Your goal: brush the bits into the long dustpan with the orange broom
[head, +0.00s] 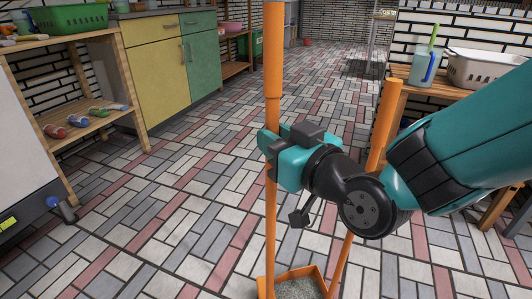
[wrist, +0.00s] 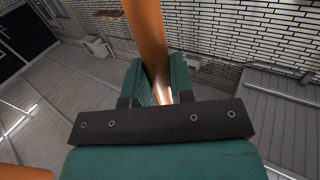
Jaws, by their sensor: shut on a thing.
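My gripper (head: 272,150) is shut on the upright orange pole of the broom (head: 273,60), partway up it. In the wrist view the orange broom pole (wrist: 146,40) runs between the teal fingers (wrist: 156,88). The broom's lower end and bristles are not clearly visible. The long dustpan's orange handle (head: 387,115) leans just right of the gripper, partly behind my wrist. Its orange pan (head: 312,270) is at the bottom edge, close to the broom pole and cut off by the frame. A grey speckled patch (head: 298,289) shows inside the pan; I cannot tell whether it is bits. No loose bits are distinguishable on the floor.
A wooden shelf (head: 100,122) with several cans and a green basket (head: 72,18) stands at the left, beside yellow and green cabinets (head: 160,68). A wooden table (head: 400,74) with a jug and a white basket (head: 480,68) is at the right. The tiled floor (head: 190,190) between is clear.

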